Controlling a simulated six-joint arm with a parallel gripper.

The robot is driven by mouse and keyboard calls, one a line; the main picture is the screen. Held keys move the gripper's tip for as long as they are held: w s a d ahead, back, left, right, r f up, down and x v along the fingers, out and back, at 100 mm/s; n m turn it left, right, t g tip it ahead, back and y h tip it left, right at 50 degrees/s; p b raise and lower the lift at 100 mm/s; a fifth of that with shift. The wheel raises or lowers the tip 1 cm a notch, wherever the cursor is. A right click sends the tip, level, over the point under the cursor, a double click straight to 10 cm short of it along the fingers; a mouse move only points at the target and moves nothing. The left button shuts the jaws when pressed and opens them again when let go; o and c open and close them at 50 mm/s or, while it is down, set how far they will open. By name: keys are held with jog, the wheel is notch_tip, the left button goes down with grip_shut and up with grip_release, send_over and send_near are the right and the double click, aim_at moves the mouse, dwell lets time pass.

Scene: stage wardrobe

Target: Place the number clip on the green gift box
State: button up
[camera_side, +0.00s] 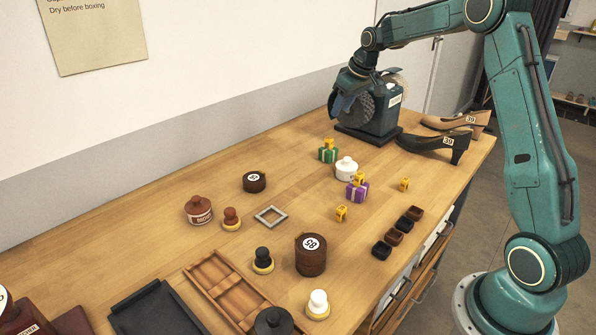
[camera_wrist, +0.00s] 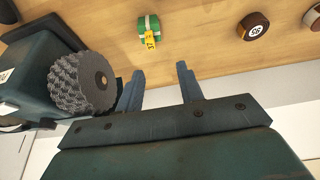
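The green gift box (camera_side: 328,156) stands on the table in front of the shoe-brush machine. A yellow number clip (camera_side: 328,143) appears to rest on its top. In the wrist view the green box (camera_wrist: 148,24) is at the top, with the clip (camera_wrist: 151,41) on the side toward my fingers. A purple gift box (camera_side: 357,193) also carries a yellow clip (camera_side: 359,178). Two more yellow clips, one right (camera_side: 404,184) and one nearer (camera_side: 341,213), stand on the table. My gripper (camera_wrist: 160,84) is open and empty, apart from the green box. In the side view it is beside the machine.
The brush machine (camera_side: 378,112) stands close to my gripper; its round brush (camera_wrist: 84,83) is left of my fingers in the wrist view. A white jar (camera_side: 346,169) is beside the green box. Shoes (camera_side: 435,144) are right. The table between box and wall is clear.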

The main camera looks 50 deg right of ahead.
jog(key=s+a+r, duration=1.1)
jog(key=s+a, duration=0.4)
jog(key=s+a+f, duration=0.2)
jog(key=s+a, duration=0.2)
jog(key=s, duration=0.6)
jog(key=s+a+f+t, duration=0.1)
jog(key=s+a, duration=0.3)
jog(key=s, duration=0.6)
jog(key=shift+s+f, duration=0.3)
jog(key=shift+f, duration=0.05)
